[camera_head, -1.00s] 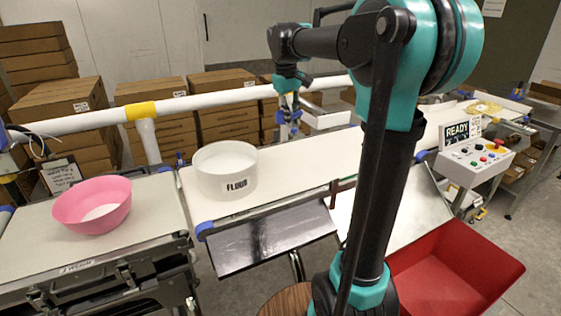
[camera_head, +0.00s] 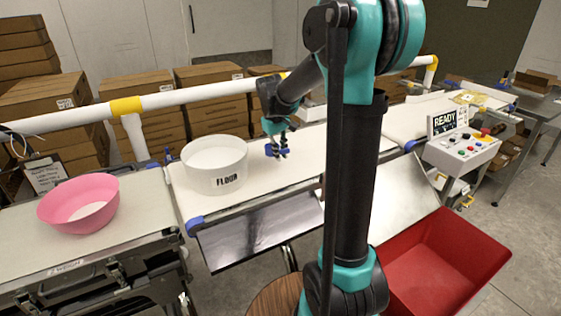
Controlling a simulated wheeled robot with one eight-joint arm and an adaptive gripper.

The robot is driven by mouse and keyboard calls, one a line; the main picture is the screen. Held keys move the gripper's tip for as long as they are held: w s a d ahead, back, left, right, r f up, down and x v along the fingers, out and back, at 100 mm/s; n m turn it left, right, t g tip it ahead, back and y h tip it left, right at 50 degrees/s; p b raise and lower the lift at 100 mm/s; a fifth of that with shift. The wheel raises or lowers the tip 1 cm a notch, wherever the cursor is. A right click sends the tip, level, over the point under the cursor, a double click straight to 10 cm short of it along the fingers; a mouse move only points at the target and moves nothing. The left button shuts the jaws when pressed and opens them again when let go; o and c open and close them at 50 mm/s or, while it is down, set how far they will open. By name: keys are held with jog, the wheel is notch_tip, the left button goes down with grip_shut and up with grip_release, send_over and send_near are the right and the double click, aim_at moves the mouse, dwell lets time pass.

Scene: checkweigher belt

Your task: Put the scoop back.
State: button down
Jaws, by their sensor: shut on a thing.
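My gripper (camera_head: 279,154) is low over the white belt, a little to the right of the flour tub. It is small and dark in this view. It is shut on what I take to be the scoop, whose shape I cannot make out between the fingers. The white round tub labelled FLOUR (camera_head: 229,181) stands upright on the belt, apart from my gripper. A pink bowl (camera_head: 60,212) with white contents sits on the left belt section.
A white rail (camera_head: 190,96) runs behind the belt. A red bin (camera_head: 470,240) stands at the front right, below the control box (camera_head: 455,153) and its READY display (camera_head: 446,123). The belt (camera_head: 310,150) right of the tub is clear. Stacked cartons (camera_head: 209,120) stand behind.

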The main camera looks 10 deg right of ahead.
jog(key=shift+f, duration=1.7)
jog(key=c, duration=1.5)
grip_release()
jog(key=shift+f, duration=0.1)
notch_tip(320, 180, up, 12)
jog(key=s+a, duration=0.1)
jog(key=shift+a, duration=0.4)
